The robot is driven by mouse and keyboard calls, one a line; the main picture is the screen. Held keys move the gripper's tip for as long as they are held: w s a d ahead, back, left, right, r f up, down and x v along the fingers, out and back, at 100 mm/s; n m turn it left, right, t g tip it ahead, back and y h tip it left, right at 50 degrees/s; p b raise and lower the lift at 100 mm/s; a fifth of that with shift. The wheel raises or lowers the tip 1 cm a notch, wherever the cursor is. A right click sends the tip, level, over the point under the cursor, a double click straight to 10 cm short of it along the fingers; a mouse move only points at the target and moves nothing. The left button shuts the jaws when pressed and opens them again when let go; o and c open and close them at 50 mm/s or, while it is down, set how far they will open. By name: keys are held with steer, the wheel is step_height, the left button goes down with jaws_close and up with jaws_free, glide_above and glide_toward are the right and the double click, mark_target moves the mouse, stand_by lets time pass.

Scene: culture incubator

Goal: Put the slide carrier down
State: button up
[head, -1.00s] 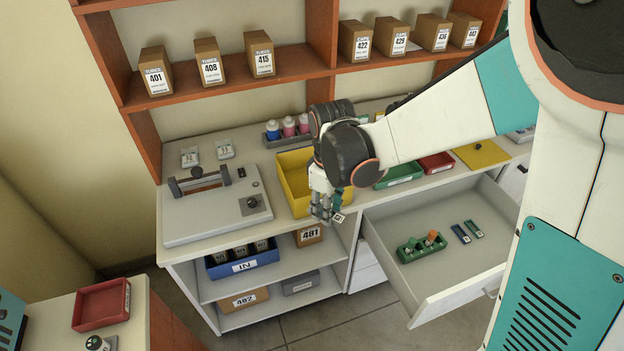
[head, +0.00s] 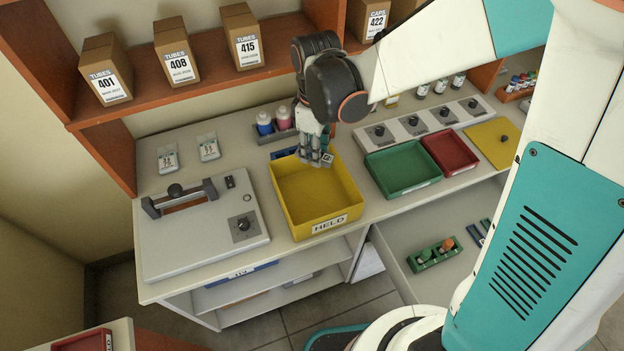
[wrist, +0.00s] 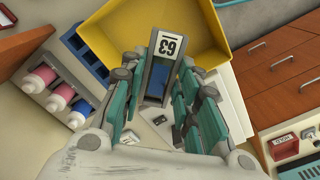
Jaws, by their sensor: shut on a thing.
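My gripper (head: 318,157) is shut on the slide carrier, a small dark grey and blue piece with a white label. In the wrist view the slide carrier (wrist: 158,78) sits between the teal fingers, with its label reading 63 upside down. In the head view the slide carrier's pale label (head: 327,158) shows at the fingertips. The gripper points down at the back edge of the yellow tray (head: 345,222), which is marked HELD and looks empty. The carrier's height above the tray is hard to tell.
A grey lidded device (head: 195,245) stands left of the tray. A green tray (head: 402,190) and a red tray (head: 452,172) stand to its right. Bottles (head: 264,124) stand behind. An open drawer (head: 455,290) holds a green rack (head: 434,255). Boxes line the shelf above.

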mark_target(314, 199)
steer(key=f+b, duration=0.6)
steer(key=f, duration=0.4)
steer(key=f+b, duration=0.7)
steer(key=f, duration=0.3)
steer(key=shift+w, duration=0.2)
steer(key=shift+f+b, duration=0.1)
steer(key=shift+b, duration=0.3)
steer(key=o, duration=0.9)
step_height(314, 199, up, 12)
steer(key=p, duration=0.4)
steer(key=shift+r, duration=0.2)
